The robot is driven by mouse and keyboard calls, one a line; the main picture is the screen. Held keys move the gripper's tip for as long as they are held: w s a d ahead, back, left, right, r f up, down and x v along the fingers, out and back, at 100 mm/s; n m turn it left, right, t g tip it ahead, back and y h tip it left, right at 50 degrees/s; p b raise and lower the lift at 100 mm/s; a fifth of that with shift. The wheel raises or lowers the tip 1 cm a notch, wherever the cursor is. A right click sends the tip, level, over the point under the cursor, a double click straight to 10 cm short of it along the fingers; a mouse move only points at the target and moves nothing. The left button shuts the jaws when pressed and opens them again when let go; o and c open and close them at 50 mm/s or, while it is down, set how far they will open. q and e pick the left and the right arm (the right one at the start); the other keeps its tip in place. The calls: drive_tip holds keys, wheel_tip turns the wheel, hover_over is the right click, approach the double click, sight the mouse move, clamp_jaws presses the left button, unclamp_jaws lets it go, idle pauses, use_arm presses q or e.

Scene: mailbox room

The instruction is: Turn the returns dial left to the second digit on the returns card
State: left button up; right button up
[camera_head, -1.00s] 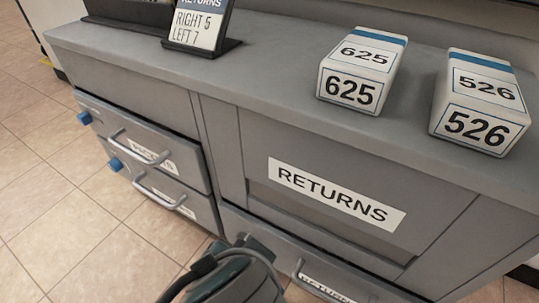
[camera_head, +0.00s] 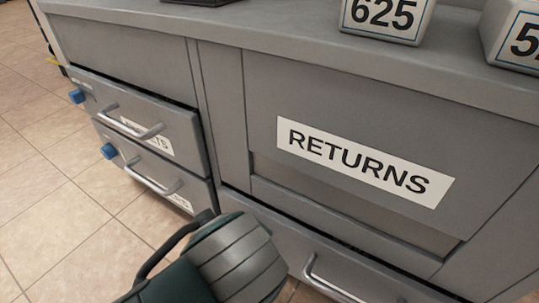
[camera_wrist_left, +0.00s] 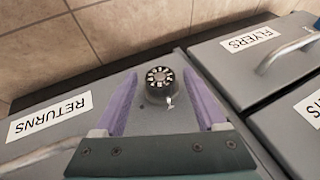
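In the left wrist view, the returns dial (camera_wrist_left: 160,82) is a round black knob with light marks around its face. It sits on the grey front panel, near a RETURNS label (camera_wrist_left: 50,115). A small white pointer mark shows beside it. My left gripper (camera_wrist_left: 161,76) is open, its two purple fingers on either side of the dial in the picture. I cannot tell whether they touch it. In the head view, only the dark base of the returns card (camera_head: 203,2) shows at the top edge; its text is out of frame. My right gripper is not in view.
The grey cabinet has a large RETURNS flap (camera_head: 365,165) and a RETURNS drawer with a handle (camera_head: 330,282) below. Two smaller drawers (camera_head: 150,125) with blue knobs stand at the left. White 625 (camera_head: 385,15) and 526 blocks sit on top. The tiled floor is clear at left.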

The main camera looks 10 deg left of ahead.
use_arm(q)
clamp_jaws()
idle(0.3)
idle(0.7)
drive_tip(key=shift+w+a+f+n+g+h+b, duration=0.1)
drive_tip(key=shift+a+n+g+h, duration=0.35)
drive_tip(key=shift+h, duration=1.2)
drive_tip(key=shift+w+a+n+g+h+b, duration=0.1)
drive_tip(key=shift+n+g+h, duration=0.2)
drive_tip(key=shift+g+h, duration=0.85)
drive_tip(key=shift+w+a+f+n+g+h+b, duration=0.1)
drive_tip(key=shift+a+n+h, duration=0.25)
drive_tip(key=shift+h, duration=1.75)
drive_tip(key=shift+d, duration=0.1)
